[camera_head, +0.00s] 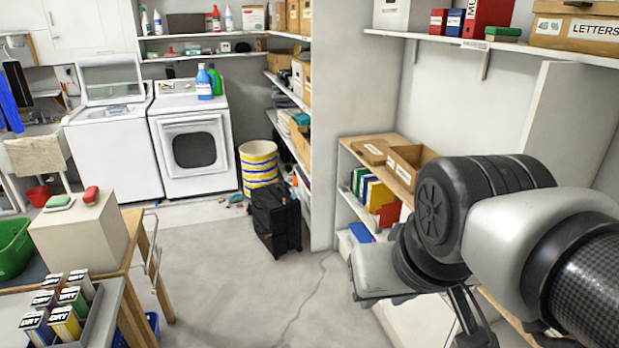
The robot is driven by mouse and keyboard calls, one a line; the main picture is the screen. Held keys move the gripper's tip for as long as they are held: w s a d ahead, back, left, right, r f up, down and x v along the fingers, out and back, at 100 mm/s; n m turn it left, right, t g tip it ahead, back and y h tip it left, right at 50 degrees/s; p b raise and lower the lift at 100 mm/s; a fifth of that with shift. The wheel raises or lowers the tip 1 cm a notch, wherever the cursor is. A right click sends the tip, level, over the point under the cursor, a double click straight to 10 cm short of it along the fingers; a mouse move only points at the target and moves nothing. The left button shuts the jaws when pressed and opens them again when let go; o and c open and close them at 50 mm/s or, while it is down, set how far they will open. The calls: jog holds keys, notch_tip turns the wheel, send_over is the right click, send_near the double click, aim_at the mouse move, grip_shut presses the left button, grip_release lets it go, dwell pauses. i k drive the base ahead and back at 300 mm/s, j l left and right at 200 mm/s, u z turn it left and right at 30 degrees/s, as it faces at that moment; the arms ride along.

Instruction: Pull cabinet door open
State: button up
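My arm fills the lower right of the head view. The dark parts of my gripper (466,312) point down below the black wrist joint. They are small and partly cut off, so I cannot tell whether the fingers are apart or what they touch. A white cabinet-like front (412,322) shows low behind my arm, mostly hidden by it. White wall cabinets (90,27) with doors that look shut hang at the far upper left, well away from my gripper. I cannot tell which door is the task's.
A low wooden shelf (360,158) with boxes and binders stands beside my arm. A wall shelf (500,46) runs above. A washer (113,150) and dryer (192,148), a black suitcase (275,222) and a striped bin (258,165) stand farther back. Middle floor is clear.

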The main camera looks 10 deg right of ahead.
aim_at(424, 321)
jog(key=i, duration=1.55)
jog(key=i+j+z, duration=0.1)
jog(key=i+z, duration=0.3)
jog(key=i, duration=0.05)
